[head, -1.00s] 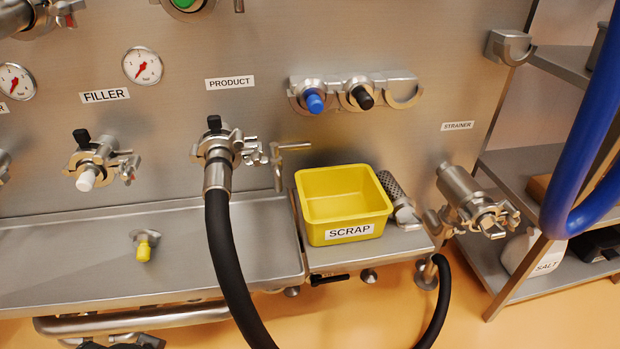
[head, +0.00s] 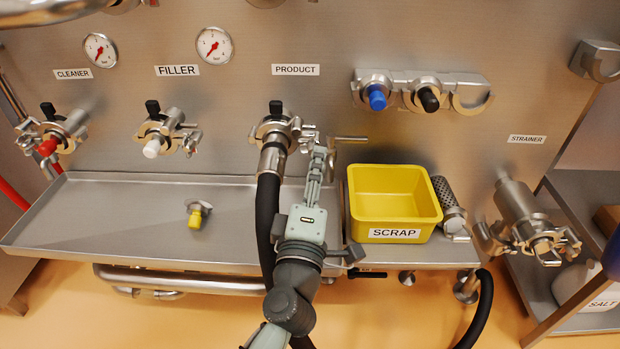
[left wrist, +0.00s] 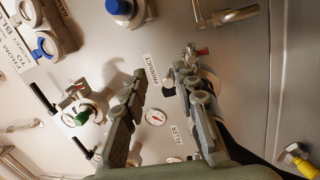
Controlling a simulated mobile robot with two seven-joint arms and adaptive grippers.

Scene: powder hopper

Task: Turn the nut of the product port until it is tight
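The product port (head: 275,128) is on the steel wall below its PRODUCT label, with a clamp around it and a black hose (head: 266,205) hanging from it. The clamp's small metal nut (head: 308,136) is at the port's right side, partly hidden by my fingers. My left gripper (head: 318,158) reaches up from below with its fingertips close to the nut. In the left wrist view its two fingers (left wrist: 160,78) are spread apart with nothing between them. The port's clamp (left wrist: 188,60) shows there by the right fingertip; contact cannot be told. My right gripper is not in view.
A steel handle (head: 350,139) sticks out right of the nut. The yellow scrap bin (head: 394,204) stands right of my arm. Filler port (head: 160,135) is to the left.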

